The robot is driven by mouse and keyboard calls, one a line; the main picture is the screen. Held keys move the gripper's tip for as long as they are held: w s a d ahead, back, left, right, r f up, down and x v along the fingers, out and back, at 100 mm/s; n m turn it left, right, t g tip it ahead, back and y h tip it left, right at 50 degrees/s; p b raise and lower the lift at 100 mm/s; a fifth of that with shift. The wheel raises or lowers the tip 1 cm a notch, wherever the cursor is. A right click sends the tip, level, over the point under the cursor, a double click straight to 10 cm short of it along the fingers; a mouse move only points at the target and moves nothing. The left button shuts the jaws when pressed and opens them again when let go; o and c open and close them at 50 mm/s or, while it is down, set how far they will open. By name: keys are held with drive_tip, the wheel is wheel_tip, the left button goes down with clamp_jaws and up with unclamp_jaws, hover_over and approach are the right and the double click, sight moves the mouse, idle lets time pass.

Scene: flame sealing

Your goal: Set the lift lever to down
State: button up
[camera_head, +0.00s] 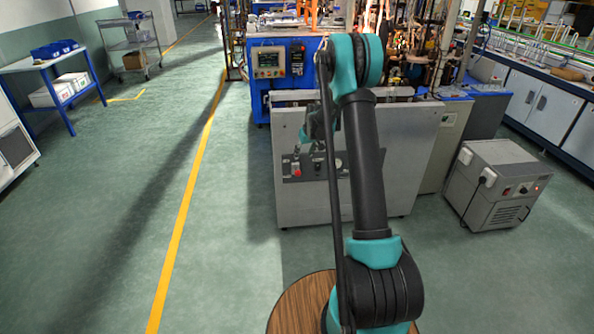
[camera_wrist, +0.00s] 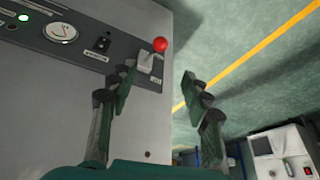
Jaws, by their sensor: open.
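The lift lever has a red ball knob (camera_wrist: 160,45) on a short stem over a pale plate (camera_wrist: 147,63), at the right end of the dark control panel in the wrist view. The red knob shows small at the left end of the panel in the head view (camera_head: 296,172). I cannot tell for sure which position it is set to. My gripper (camera_wrist: 160,90) is open and empty. Its left finger is close beside the lever plate in the picture; the knob appears beyond the fingertips, and no contact shows. In the head view my gripper (camera_head: 312,128) is in front of the grey cabinet, partly hidden by my arm.
The panel also carries a gauge (camera_wrist: 60,31), a black switch (camera_wrist: 102,43) and a green light (camera_wrist: 23,18). The grey cabinet (camera_head: 300,205) fills the space ahead. A grey box unit (camera_head: 497,185) stands on the right. The floor (camera_head: 225,240) at left is clear.

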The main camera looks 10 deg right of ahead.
sight(298, 171)
drive_tip(key=x, duration=1.7)
drive_tip(key=shift+c, duration=0.5)
clamp_jaws()
